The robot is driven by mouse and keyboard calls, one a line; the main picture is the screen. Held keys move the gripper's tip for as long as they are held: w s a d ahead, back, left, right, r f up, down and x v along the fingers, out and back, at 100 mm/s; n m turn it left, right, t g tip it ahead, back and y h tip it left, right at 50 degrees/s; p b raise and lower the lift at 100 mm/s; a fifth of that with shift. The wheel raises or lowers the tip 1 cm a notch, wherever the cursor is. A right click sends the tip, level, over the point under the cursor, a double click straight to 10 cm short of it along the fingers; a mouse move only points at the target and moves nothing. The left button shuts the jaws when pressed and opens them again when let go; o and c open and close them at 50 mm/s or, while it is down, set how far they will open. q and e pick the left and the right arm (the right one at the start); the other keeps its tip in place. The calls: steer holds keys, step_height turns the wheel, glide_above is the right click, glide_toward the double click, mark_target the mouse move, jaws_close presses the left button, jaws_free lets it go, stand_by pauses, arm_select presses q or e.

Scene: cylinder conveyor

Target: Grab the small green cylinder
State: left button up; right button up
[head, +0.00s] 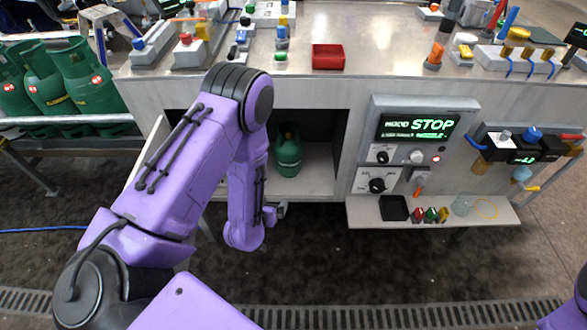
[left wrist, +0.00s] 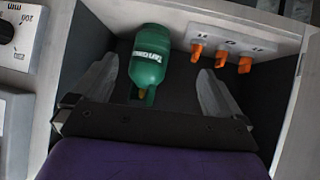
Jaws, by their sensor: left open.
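The small green cylinder (head: 288,157) stands in an open compartment under the counter. In the left wrist view the cylinder (left wrist: 149,66) has white lettering and a brownish valve end toward me. My left gripper (head: 281,209) is low in front of the compartment, to the left of and below the cylinder in the head view. In the left wrist view its two grey fingers (left wrist: 157,70) are spread wide and empty, with the cylinder showing between them, closer to the left finger. I cannot tell how deep the fingers reach. My right gripper is out of view.
Compartment walls flank the cylinder, and orange-handled switches (left wrist: 245,65) sit on one wall. A control panel reading STOP (head: 425,128) is right of the compartment, above a small shelf (head: 360,217). Larger green cylinders (head: 90,80) stand on a rack at left. A red tray (head: 328,57) is on the counter.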

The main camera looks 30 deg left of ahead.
arm_select(q)
steer(key=w+a+m+t+b, duration=0.1)
steer(key=w+a+t+b, duration=0.15)
steer(key=w, duration=0.25)
steer(key=w+a+t+b, duration=0.2)
steer(key=w+b, duration=0.2)
steer(key=w, duration=0.2)
steer(key=m+t+y+b, duration=0.1)
steer(key=t+b, duration=0.2)
glide_toward(287, 136)
steer(key=w, duration=0.1)
steer(key=x, duration=1)
steer(key=shift+a, duration=0.15)
steer(key=c, duration=1.5)
steer(key=shift+w+r, duration=0.1)
steer(key=shift+r, duration=0.05)
steer(key=c, duration=0.3)
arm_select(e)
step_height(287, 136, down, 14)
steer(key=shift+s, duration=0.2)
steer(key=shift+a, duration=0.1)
